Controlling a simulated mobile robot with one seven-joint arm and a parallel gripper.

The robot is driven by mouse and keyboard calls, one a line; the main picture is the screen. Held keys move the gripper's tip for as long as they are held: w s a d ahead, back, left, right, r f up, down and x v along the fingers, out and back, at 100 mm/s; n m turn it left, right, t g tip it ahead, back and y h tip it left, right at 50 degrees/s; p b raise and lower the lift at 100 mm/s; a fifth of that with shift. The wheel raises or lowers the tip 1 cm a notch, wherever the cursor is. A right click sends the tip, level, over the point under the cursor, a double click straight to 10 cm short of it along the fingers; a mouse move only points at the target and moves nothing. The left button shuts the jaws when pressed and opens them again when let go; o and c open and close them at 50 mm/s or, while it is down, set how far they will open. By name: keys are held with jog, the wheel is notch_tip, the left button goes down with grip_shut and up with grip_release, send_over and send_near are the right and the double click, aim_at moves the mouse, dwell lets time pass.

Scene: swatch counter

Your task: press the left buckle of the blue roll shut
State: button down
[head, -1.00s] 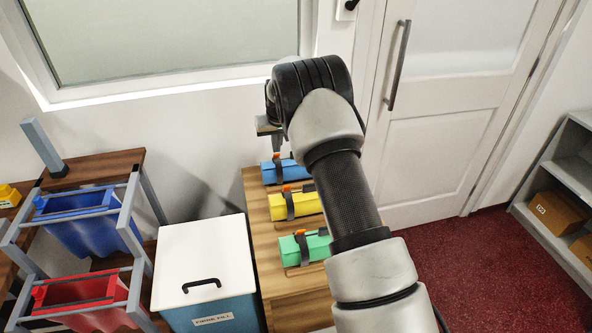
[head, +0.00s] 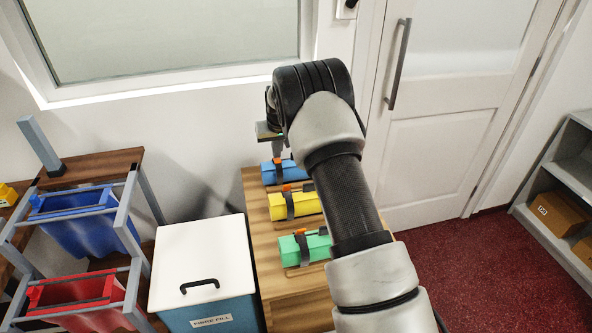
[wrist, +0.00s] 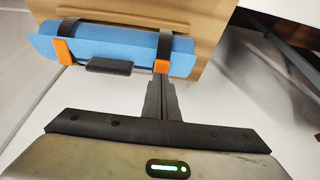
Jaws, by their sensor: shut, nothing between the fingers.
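The blue roll (head: 270,174) lies at the far end of the wooden counter, partly hidden by my arm in the head view. In the wrist view the blue roll (wrist: 115,42) shows two dark straps with orange buckles and a dark handle between them. My gripper (wrist: 162,80) is shut and empty, its tips right by the right-hand buckle (wrist: 161,66) of that view. In the head view my gripper (head: 278,154) is over the roll's left end, at the left buckle (head: 278,161). I cannot tell whether the tips touch it or whether it is closed.
A yellow roll (head: 306,204) and a green roll (head: 318,248) lie nearer on the counter (head: 254,190). A white-lidded bin (head: 200,255) stands left of the counter. A rack with blue (head: 95,235) and red bins is farther left. The wall is close behind.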

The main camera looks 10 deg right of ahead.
jog(key=shift+s+f+b, duration=0.1)
jog(key=shift+f+b, duration=0.2)
jog(key=shift+f, duration=0.2)
notch_tip(320, 180, up, 8)
jog(key=p, duration=0.4)
dwell(0.5)
jog(key=s+r+p, duration=0.2)
jog(key=s+r, duration=0.7)
jog(key=r, duration=0.3)
jog(key=s+r+p, duration=0.1)
jog(key=s+r, duration=0.9)
jog(key=r, duration=0.2)
jog(key=s+r+t+p, duration=0.1)
jog(key=s+r+p, duration=0.2)
jog(key=s, duration=2.6)
jog(key=shift+r, duration=0.2)
